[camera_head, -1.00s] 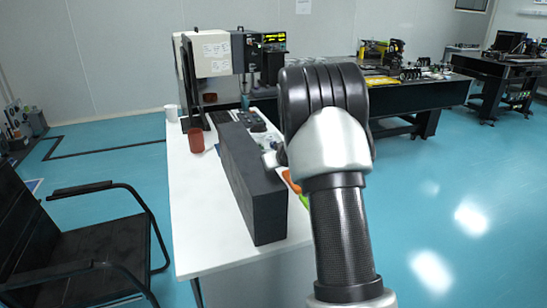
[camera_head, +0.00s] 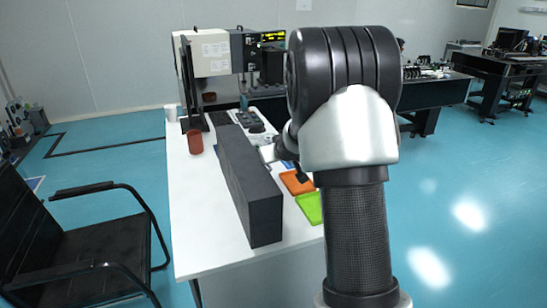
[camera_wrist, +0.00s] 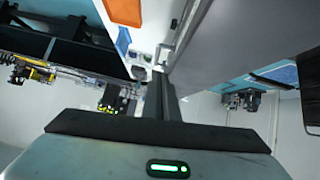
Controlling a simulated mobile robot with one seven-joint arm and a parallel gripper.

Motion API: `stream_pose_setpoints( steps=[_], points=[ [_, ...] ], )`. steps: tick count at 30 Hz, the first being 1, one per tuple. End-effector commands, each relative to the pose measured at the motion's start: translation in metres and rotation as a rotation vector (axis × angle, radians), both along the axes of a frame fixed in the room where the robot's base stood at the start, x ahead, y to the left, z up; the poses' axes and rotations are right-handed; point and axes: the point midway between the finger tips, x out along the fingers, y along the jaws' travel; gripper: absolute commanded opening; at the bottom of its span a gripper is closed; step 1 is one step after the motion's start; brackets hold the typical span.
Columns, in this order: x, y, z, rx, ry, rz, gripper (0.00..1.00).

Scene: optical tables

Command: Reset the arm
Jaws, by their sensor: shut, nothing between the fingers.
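My arm fills the middle right of the head view and hides part of the table behind it. My gripper (camera_wrist: 160,78) shows in the wrist view as a dark narrow pair of fingers, shut with nothing held. In the head view, only a small dark part near the orange tray (camera_head: 296,181) seems to belong to it, mostly hidden by my arm. The wrist view is upside down, with the orange tray (camera_wrist: 122,10) at its top edge.
A long black box (camera_head: 250,185) stands on the white table (camera_head: 205,235), left of my arm. A green tray (camera_head: 311,208), a red cup (camera_head: 195,142), a white mug (camera_head: 171,113) and instruments (camera_head: 210,53) are also there. A black chair (camera_head: 100,240) stands left.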

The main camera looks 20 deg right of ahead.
Motion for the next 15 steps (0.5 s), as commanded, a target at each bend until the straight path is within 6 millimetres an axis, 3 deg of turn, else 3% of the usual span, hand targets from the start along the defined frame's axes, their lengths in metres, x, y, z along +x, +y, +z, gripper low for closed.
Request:
stream_pose_setpoints(
  steps=[1,6,15],
  points=[
    [-0.009,-0.001,0.010,0.000,-0.002,-0.002,0.00],
    [-0.028,0.002,0.023,-0.001,-0.001,-0.001,0.00],
    [-0.040,0.003,0.035,-0.008,-0.002,-0.014,0.00]
  ],
)
